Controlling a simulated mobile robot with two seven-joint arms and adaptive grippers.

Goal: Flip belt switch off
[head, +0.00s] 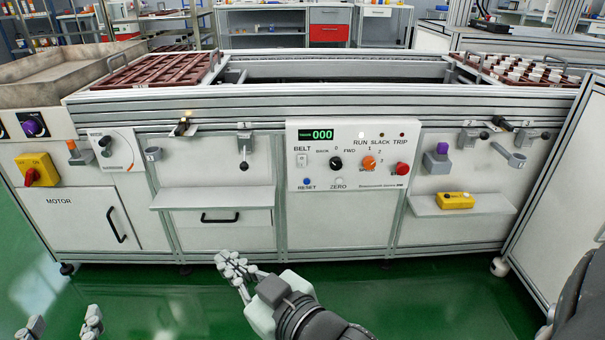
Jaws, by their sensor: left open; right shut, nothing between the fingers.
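The belt switch (301,160) is a small pale rocker under the word BELT, at the left of the white control panel (345,185). It is too small to tell which way it is tipped. My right gripper (226,258) is shut and empty, in front of the machine, below and left of the panel and apart from it. My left gripper (63,325) is open and empty at the bottom left, far from the panel; only its fingertips show.
The panel also bears a green display (320,135) reading 000, a black knob (336,163), an orange knob (369,163) and a red button (402,169). A shelf (212,198) sticks out left of the panel. Another shelf at the right holds a yellow device (455,201).

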